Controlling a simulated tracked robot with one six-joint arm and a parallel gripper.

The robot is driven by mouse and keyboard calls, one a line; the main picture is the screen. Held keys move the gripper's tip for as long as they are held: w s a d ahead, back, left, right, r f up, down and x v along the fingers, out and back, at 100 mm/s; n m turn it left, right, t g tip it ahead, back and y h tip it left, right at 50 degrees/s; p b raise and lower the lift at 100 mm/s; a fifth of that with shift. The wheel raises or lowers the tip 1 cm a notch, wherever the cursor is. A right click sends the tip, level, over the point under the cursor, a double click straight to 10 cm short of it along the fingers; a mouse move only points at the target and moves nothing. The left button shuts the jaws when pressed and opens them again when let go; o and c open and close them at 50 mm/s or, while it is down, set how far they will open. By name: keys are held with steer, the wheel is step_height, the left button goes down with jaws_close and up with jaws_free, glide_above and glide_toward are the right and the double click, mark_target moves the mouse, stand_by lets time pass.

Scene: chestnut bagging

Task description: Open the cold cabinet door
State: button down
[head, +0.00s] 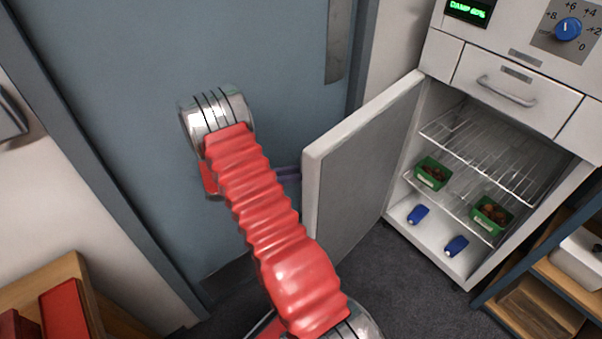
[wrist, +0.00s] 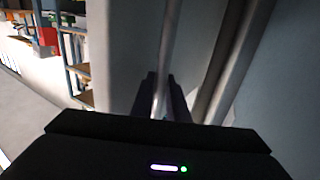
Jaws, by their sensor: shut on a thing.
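The cold cabinet door (head: 362,170) stands wide open in the head view, swung out to the left of the cabinet (head: 437,86). My gripper (head: 288,173) is at the door's outer side, mostly hidden behind my red-sleeved arm and the door edge. In the wrist view the dark fingers of my gripper (wrist: 161,105) are closed around a thin upright door handle (wrist: 164,58). The handle is hidden in the head view. The cabinet's inside shows wire shelves (head: 480,150), green punnets (head: 432,174) of brown contents and blue items (head: 418,214) on the floor.
A closed drawer (head: 515,88) and a control panel with a blue knob (head: 568,29) are above the opening. A blue-grey room door (head: 120,60) is behind my arm. A wooden shelf rack (head: 540,300) stands at right, and a red box (head: 65,310) lies lower left.

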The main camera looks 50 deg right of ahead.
steer(key=c, duration=1.7)
jaws_free()
steer(key=shift+s, duration=0.1)
steer(key=shift+c, duration=0.2)
steer(key=shift+r, duration=0.1)
